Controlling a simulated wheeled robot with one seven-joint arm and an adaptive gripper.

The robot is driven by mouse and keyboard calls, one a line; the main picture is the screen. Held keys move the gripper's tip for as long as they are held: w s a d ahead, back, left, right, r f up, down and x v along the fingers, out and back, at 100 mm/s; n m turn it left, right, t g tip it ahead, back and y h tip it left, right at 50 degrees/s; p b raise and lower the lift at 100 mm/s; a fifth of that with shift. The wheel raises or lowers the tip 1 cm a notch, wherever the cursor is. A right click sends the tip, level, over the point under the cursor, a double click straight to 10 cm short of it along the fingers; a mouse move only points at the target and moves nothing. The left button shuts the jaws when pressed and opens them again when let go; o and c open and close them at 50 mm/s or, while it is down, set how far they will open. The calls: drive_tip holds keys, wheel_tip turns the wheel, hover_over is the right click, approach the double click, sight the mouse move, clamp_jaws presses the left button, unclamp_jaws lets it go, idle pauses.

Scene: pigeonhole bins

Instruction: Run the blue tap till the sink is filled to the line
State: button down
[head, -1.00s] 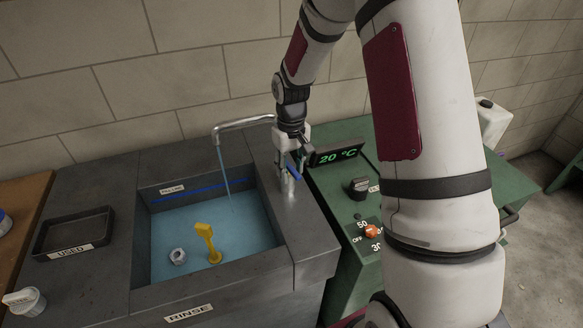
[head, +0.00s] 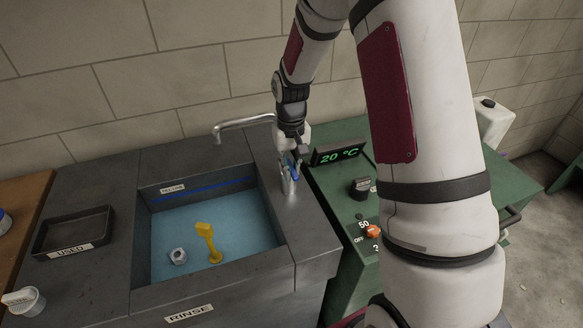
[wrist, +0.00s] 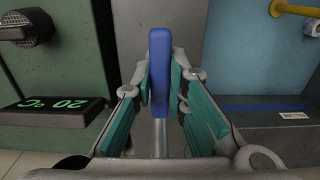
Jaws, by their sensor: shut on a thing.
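The sink (head: 140,262) holds blue-tinted water (head: 180,228). Its surface lies a little below the blue line (head: 205,189) on the back wall. The spout (head: 243,122) reaches over the sink and no stream falls from it. The blue tap handle (wrist: 159,75) stands upright between my fingers in the wrist view; in the head view the handle (head: 293,172) is partly hidden. My gripper (head: 292,160) is shut on the handle, and its fingers (wrist: 160,90) touch or nearly touch both sides.
A yellow tool (head: 206,238) and a metal nut (head: 177,256) are in the sink. A tray marked USED (head: 102,228) stands at left. A green unit with a 20 °C display (head: 338,155), black knob (head: 361,187) and orange knob (head: 373,231) stands close right of the tap.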

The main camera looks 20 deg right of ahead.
drive_tip(key=c, duration=1.6)
unclamp_jaws()
wheel_tip(320, 180, up, 12)
drive_tip(key=s+a+r+t, duration=0.3)
drive_tip(key=s+a+r, duration=0.1)
drive_tip(key=s+r, duration=0.85)
drive_tip(key=s+t, duration=0.1)
drive_tip(key=s, duration=0.3)
drive_tip(key=s+a+r, duration=0.1)
drive_tip(key=s, duration=0.3)
drive_tip(key=s+a+r+n+t, duration=0.1)
drive_tip(key=s, duration=0.4)
drive_tip(key=shift+s+a+r+t, duration=0.1)
drive_tip(key=shift+a+r+t, duration=0.15)
drive_tip(key=shift+t, duration=0.05)
